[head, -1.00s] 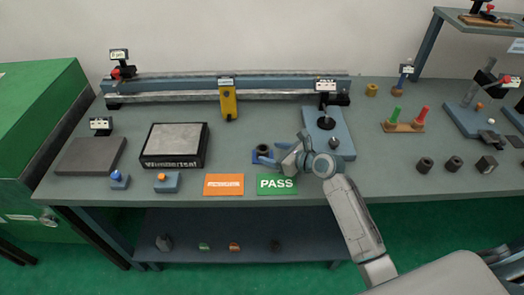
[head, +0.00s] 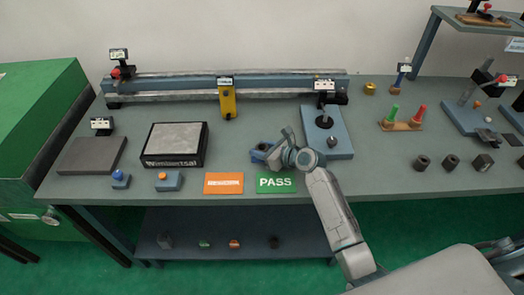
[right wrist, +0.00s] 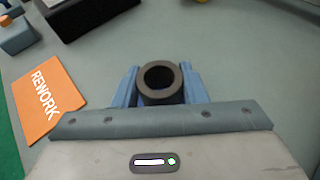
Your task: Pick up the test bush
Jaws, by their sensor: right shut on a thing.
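The test bush (right wrist: 161,83) is a dark grey, thick-walled ring with an open bore. In the right wrist view it stands between the two blue fingers of my right gripper (right wrist: 160,88), one on each side and shut on it. In the head view my right gripper (head: 264,152) is over the bench just behind the green PASS card, and its fingers and hand hide most of the bush. I cannot tell whether the bush touches the bench. My left gripper is not in view.
The green PASS card (head: 275,183) and orange REWORK card (head: 223,183) lie in front. A blue-based post fixture (head: 340,145) stands close on the right. A black-sided block (head: 175,145) is to the left. Several dark bushes and blocks (head: 451,161) stand at the right.

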